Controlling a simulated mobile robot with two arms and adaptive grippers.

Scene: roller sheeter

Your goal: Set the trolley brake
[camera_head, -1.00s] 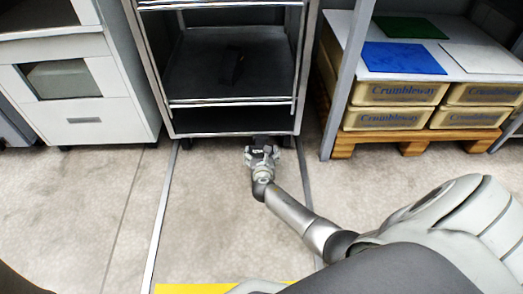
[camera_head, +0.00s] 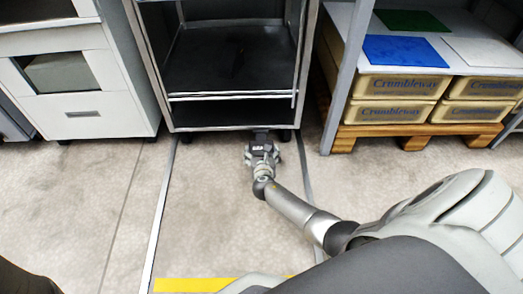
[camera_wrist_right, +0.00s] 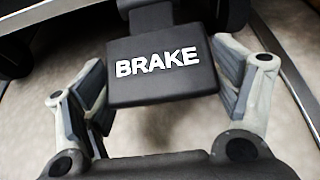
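The trolley (camera_head: 235,128) is a metal-framed rack with dark shelves, standing at the back centre. Its black brake pedal (camera_wrist_right: 160,66), lettered BRAKE in white, sticks out low at the front; it also shows small in the head view (camera_head: 259,148). My right gripper (camera_wrist_right: 165,95) is open, with one finger on each side of the pedal. The pedal lies between the fingers, and I cannot tell whether either finger touches it. In the head view my right gripper (camera_head: 262,154) is low in front of the trolley's lower edge. My left gripper is not in view.
A white cabinet (camera_head: 95,118) stands left of the trolley. At right, a grey post (camera_head: 345,85) and a pallet (camera_head: 400,136) with several Crumbleway crates (camera_head: 395,86) stand close by. The floor (camera_head: 215,215) in front is clear, with grey lines and a yellow strip (camera_head: 200,284).

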